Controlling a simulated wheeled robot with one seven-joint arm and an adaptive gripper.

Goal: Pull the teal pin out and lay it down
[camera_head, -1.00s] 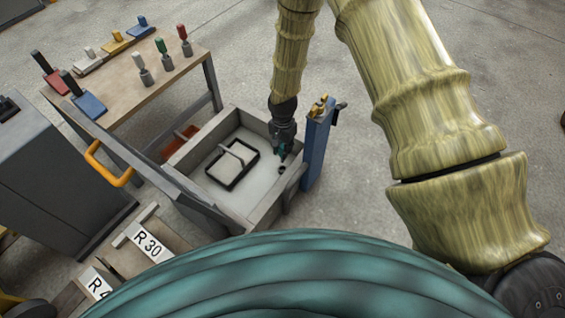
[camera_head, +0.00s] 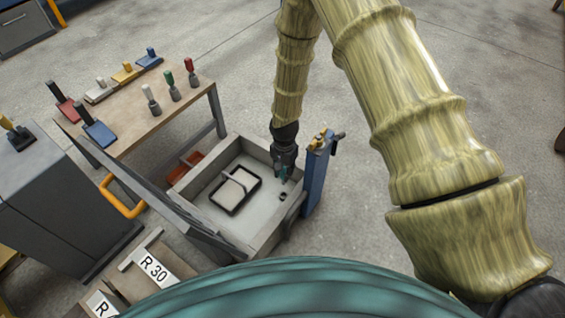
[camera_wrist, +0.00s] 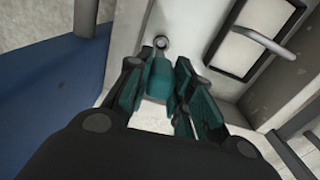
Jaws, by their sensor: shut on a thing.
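My gripper (camera_head: 284,174) points down over the right end of the grey panel mould (camera_head: 207,182). In the wrist view my gripper (camera_wrist: 158,95) has its fingers closed on the teal pin (camera_wrist: 157,78), whose body shows between them. A thin grey shaft seems to run from the pin toward a small round socket (camera_wrist: 160,42) in the mould floor. The socket (camera_head: 283,196) shows as a dark ring just below my fingers in the head view. I cannot tell whether the shaft's tip is still inside it. In the head view the pin is mostly hidden by the fingers.
A black rectangular frame with a handle (camera_head: 235,190) lies in the mould. A blue post (camera_head: 318,180) stands close at its right. A wooden table (camera_head: 150,118) with coloured trowels and several upright tools is behind left. R 30 sign (camera_head: 153,268) is front left.

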